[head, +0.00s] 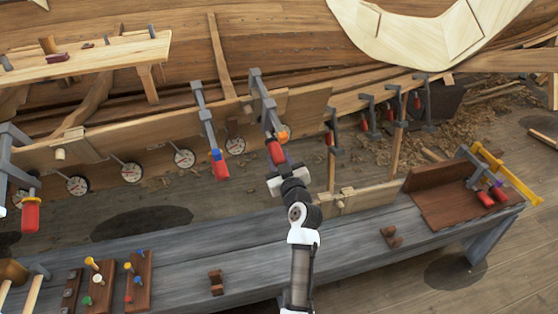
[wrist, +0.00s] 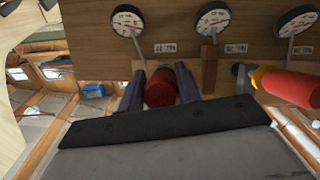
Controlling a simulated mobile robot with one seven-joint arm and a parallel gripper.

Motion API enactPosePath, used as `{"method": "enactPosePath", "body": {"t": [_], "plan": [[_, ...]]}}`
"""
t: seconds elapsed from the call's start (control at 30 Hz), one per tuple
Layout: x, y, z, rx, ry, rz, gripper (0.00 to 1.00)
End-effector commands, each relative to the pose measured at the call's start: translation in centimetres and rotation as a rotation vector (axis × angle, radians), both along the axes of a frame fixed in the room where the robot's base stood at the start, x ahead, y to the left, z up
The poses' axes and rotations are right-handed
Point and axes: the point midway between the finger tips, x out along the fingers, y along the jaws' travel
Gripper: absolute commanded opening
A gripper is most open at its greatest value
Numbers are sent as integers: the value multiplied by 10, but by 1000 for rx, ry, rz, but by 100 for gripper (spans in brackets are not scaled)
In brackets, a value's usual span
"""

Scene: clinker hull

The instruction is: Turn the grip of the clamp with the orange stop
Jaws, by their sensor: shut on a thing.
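The clamp with the orange stop (head: 284,132) hangs on the hull plank near the middle of the head view. Its grey bar (head: 262,95) slants down to a red grip (head: 275,152). My gripper (head: 278,168) is at the lower end of this grip. In the wrist view, my gripper (wrist: 160,92) is shut on a red grip (wrist: 160,86), seen nearly end-on between the two dark fingers. The grip's far part is hidden. Another red grip with a yellow-orange collar (wrist: 290,85) lies to the right, apart from the fingers.
A clamp with a blue stop (head: 217,156) hangs close on the left.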

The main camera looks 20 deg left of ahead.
Motion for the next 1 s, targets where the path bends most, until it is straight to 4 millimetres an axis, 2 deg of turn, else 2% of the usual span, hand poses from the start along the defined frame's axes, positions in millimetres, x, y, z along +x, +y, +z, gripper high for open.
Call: {"method": "enactPosePath", "body": {"t": [0.37,1.0], "plan": [[0,0,-3,70,62,34,11],[-4,3,-4,469,415,239,11]]}}
